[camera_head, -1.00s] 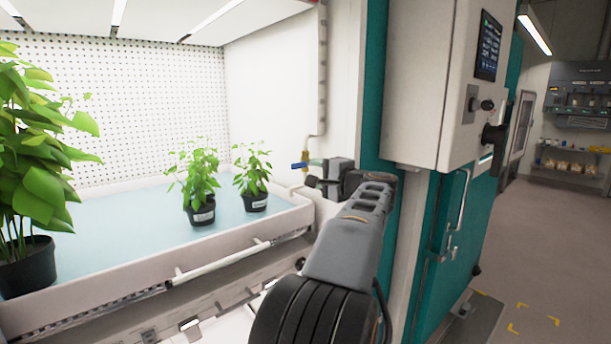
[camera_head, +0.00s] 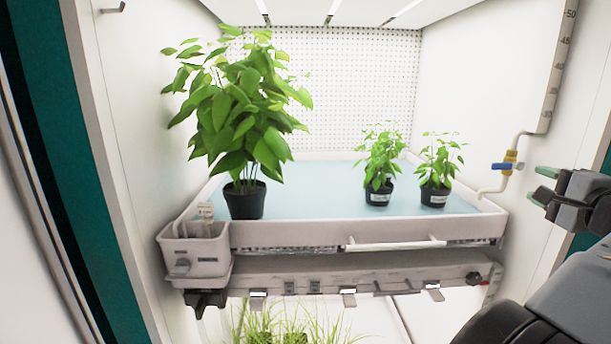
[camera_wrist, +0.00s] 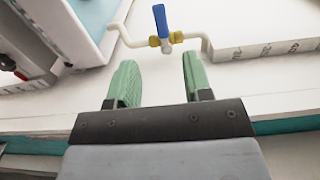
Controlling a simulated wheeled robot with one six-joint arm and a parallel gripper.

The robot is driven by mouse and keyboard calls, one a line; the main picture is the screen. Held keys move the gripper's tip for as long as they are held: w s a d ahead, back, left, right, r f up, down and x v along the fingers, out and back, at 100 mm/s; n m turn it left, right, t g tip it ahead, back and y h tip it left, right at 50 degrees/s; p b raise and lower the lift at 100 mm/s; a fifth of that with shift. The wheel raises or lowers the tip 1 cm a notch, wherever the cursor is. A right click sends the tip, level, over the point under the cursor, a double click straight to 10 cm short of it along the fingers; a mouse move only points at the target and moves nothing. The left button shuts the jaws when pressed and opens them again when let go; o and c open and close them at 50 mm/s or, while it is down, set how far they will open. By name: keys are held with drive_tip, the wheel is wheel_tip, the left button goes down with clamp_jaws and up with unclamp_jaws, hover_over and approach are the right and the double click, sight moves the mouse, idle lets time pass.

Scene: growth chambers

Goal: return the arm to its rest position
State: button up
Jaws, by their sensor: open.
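My gripper (camera_head: 541,185) is at the right edge of the head view, in front of the chamber's right side wall. Its two green fingers stand apart with nothing between them. The wrist view shows the same open fingers (camera_wrist: 156,84) pointing toward the white wall. A brass valve with a blue handle (camera_wrist: 161,24) and a white bent pipe lies beyond the fingertips, apart from them. In the head view the valve (camera_head: 508,162) is just left of the gripper. My dark arm links fill the lower right corner.
A white tray (camera_head: 300,233) with a light blue surface carries a tall leafy plant (camera_head: 245,200) and two small potted plants (camera_head: 377,197) (camera_head: 434,195). A grey box (camera_head: 195,250) hangs at the tray's left front corner. Grassy plants (camera_head: 290,325) stand on the level below.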

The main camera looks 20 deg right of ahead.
wheel_tip(320, 180, down, 11)
drive_tip(key=g, duration=0.4)
drive_tip(key=w+a+f+n+g+y, duration=0.2)
drive_tip(key=a+f+n+g, duration=0.1)
drive_tip(key=a+f, duration=0.35)
drive_tip(key=w+a+f+n+g+y, duration=0.2)
drive_tip(key=w+a+f, duration=0.1)
drive_tip(key=a+f, duration=0.3)
drive_tip(key=a+f+n+g, duration=0.2)
drive_tip(key=a+n, duration=0.6)
drive_tip(key=a, duration=0.7)
drive_tip(key=a+f+n+g+y, duration=0.1)
drive_tip(key=a+f+n, duration=0.4)
drive_tip(key=a, duration=1.1)
drive_tip(key=n+g, duration=0.1)
drive_tip(key=n, duration=0.2)
drive_tip(key=shift+s+n+g, duration=0.3)
drive_tip(key=shift+s+n, duration=0.05)
drive_tip(key=shift+n, duration=0.05)
drive_tip(key=shift+d+f, duration=0.1)
drive_tip(key=shift+d, duration=0.1)
drive_tip(key=shift+c, duration=0.3)
